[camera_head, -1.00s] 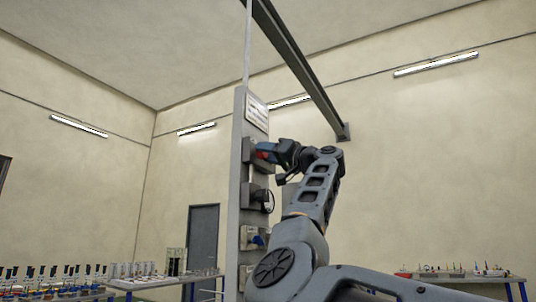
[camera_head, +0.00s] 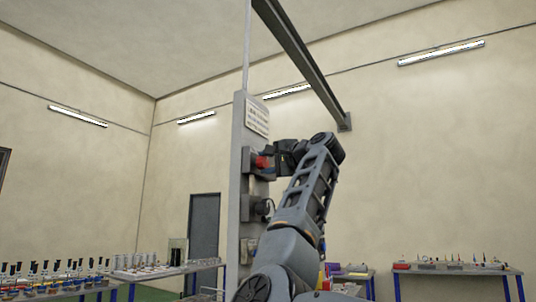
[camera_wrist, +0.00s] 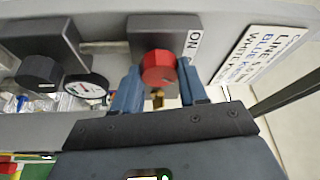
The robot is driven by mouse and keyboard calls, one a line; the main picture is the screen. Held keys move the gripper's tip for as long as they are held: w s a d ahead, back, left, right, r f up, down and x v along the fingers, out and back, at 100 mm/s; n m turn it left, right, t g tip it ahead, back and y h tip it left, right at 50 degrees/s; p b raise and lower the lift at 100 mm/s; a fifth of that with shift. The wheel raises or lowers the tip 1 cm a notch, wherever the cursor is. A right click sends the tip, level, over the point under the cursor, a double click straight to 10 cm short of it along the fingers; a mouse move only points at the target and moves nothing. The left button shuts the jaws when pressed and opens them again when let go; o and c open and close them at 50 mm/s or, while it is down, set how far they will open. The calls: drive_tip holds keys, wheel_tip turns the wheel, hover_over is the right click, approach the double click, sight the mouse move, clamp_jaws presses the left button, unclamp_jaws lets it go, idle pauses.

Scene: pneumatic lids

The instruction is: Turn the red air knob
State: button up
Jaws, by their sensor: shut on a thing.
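The red air knob (camera_wrist: 158,70) is round and sits on a dark grey box beside a white "ON" label in the wrist view. In the head view the knob (camera_head: 262,162) shows near the top of the grey post, at the end of my arm. My gripper (camera_wrist: 159,76) has one blue finger on each side of the knob and is shut on it. The fingers partly cover the knob's sides. In the head view my gripper (camera_head: 274,160) reaches the knob from the right.
A black knob (camera_wrist: 38,70) and a round gauge (camera_wrist: 86,86) sit left of the red knob in the wrist view. A lettered sign (camera_wrist: 258,48) is to the right. Tables with small items (camera_head: 455,268) stand farther off, and a dark door (camera_head: 203,235) is behind.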

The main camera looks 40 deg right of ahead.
drive_tip(key=shift+r+m+g+p, duration=0.1)
drive_tip(key=shift+m+g+p, duration=0.4)
drive_tip(key=shift+m+p, duration=0.6)
drive_tip(key=shift+d+m, duration=0.1)
drive_tip(key=shift+m, duration=0.2)
drive_tip(key=o, duration=1.1)
drive_tip(key=shift+c, duration=0.2)
drive_tip(key=s+b, duration=0.2)
drive_tip(key=s, duration=0.6)
drive_tip(key=shift+a+b, duration=0.2)
drive_tip(key=shift+b, duration=0.2)
